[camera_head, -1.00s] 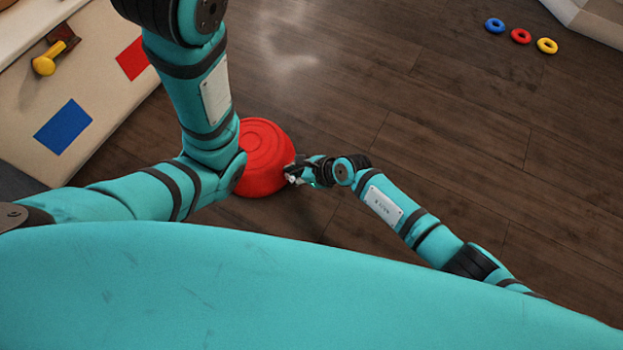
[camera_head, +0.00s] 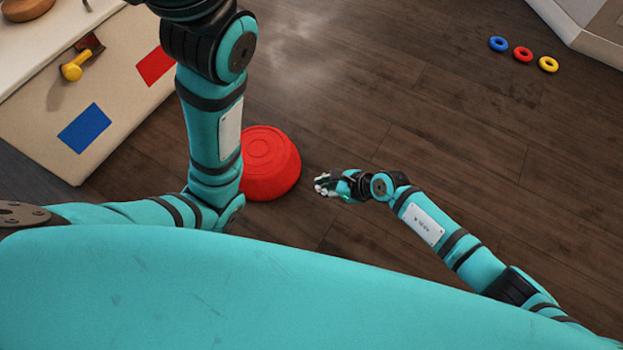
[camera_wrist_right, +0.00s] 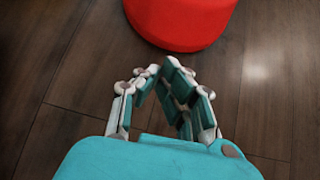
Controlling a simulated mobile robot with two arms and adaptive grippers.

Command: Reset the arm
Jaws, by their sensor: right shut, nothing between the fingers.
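My right gripper (camera_head: 324,185) is a little to the right of a red round stool-like object (camera_head: 270,163) on the floor, apart from it in the head view. In the right wrist view the gripper's fingers (camera_wrist_right: 165,70) meet at their tips with nothing between them. The red object (camera_wrist_right: 182,20) shows at the top of that view, beyond the fingertips. My left arm reaches up out of the head view at the top, so its gripper does not show. The left arm covers part of the red object's left side.
A pale cabinet with a blue square (camera_head: 84,128), a red square (camera_head: 156,62) and a yellow-knobbed fitting (camera_head: 72,71) stands at the left. Blue (camera_head: 498,44), red (camera_head: 523,54) and yellow (camera_head: 548,64) rings lie on the floor at upper right. The wooden floor between is clear.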

